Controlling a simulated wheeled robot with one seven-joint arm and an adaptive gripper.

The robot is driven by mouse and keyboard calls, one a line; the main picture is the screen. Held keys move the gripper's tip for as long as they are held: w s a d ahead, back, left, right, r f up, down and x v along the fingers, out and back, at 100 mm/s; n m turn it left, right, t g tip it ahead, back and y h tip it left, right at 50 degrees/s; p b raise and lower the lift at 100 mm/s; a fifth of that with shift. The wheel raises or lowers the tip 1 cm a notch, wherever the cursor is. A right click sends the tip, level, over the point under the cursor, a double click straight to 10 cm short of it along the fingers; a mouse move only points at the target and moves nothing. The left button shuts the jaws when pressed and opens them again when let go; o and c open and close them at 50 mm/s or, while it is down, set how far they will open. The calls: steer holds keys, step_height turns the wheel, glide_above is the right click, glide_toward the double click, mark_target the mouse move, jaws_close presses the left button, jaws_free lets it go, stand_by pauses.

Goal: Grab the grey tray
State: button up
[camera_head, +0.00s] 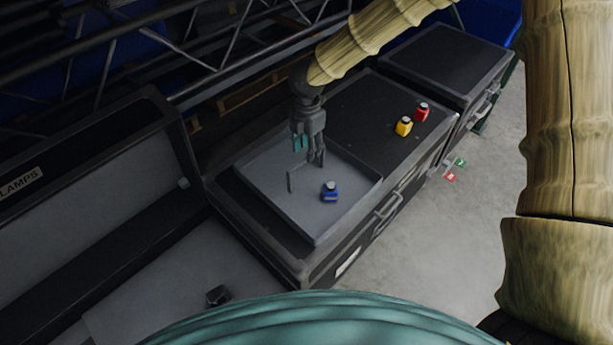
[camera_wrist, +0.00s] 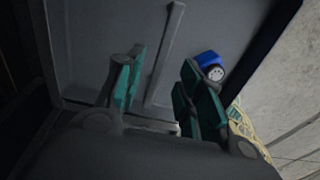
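The grey tray (camera_head: 262,178) lies on a black case, a shallow square with a low rim. A thin grey bar (camera_head: 290,182) stands out at its middle; I cannot tell whether it is a handle or a divider. A small blue bottle (camera_head: 330,196) is in the tray, right of the bar. My gripper (camera_head: 309,153) is above the tray, pointing down, its fingers apart and empty. In the wrist view the tray (camera_wrist: 90,40) fills most of the background, the bar (camera_wrist: 165,55) shows between my open fingers (camera_wrist: 160,90), and the blue bottle (camera_wrist: 206,61) is beyond the right finger.
A yellow bottle (camera_head: 404,126) and a red bottle (camera_head: 421,112) stand on the same case (camera_head: 362,115), behind the tray. Another black case (camera_head: 445,60) is farther back. An open case (camera_head: 80,215) is at left.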

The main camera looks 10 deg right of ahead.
steer(key=shift+a+f, duration=0.1)
steer(key=shift+f, duration=2.5)
jaws_close()
